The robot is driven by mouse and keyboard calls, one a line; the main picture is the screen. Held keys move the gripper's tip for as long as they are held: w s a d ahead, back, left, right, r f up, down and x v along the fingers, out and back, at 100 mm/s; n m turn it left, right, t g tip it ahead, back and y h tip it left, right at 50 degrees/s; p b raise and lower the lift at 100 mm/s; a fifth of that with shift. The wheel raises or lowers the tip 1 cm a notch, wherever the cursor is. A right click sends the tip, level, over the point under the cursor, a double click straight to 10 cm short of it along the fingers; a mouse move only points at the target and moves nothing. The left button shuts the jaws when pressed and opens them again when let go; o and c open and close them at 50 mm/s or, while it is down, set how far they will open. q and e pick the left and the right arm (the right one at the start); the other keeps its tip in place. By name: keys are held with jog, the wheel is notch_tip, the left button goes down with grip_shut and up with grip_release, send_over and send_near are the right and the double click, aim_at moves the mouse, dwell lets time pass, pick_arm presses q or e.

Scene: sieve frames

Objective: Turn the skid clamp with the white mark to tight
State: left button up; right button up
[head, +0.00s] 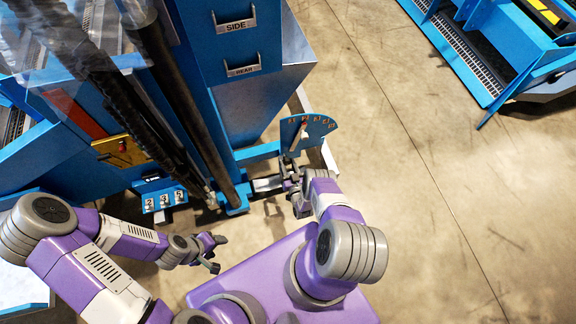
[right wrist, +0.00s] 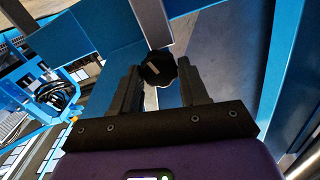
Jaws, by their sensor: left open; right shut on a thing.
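The skid clamp knob (right wrist: 159,69) is black and lobed, with a short white mark on its face, in the right wrist view. My right gripper (right wrist: 158,74) has one finger on each side of it and is shut on it near the fingertips. The mark looks tilted. In the head view my right gripper (head: 289,171) is at the foot of the blue machine, below a dial; the knob is too small to make out there. My left gripper (head: 217,253) is open and empty, low and left of it, apart from the machine.
The blue dial plate (head: 309,128) with orange marks and a pointer is just above my right gripper. A blue panel (head: 236,38) reads SIDE and REAR. A digit counter (head: 164,199) sits to the left. Clear concrete floor (head: 440,220) lies to the right.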

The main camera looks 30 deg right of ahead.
jog(key=m, duration=0.5)
jog(key=shift+d, duration=0.1)
jog(key=m, duration=0.5)
jog(key=shift+f+m, duration=0.1)
jog(key=shift+m, duration=0.3)
jog(key=m, duration=1)
jog(key=shift+f, duration=0.1)
jog(key=shift+m, duration=0.5)
jog(key=o, duration=1.1)
jog(key=shift+c, duration=0.2)
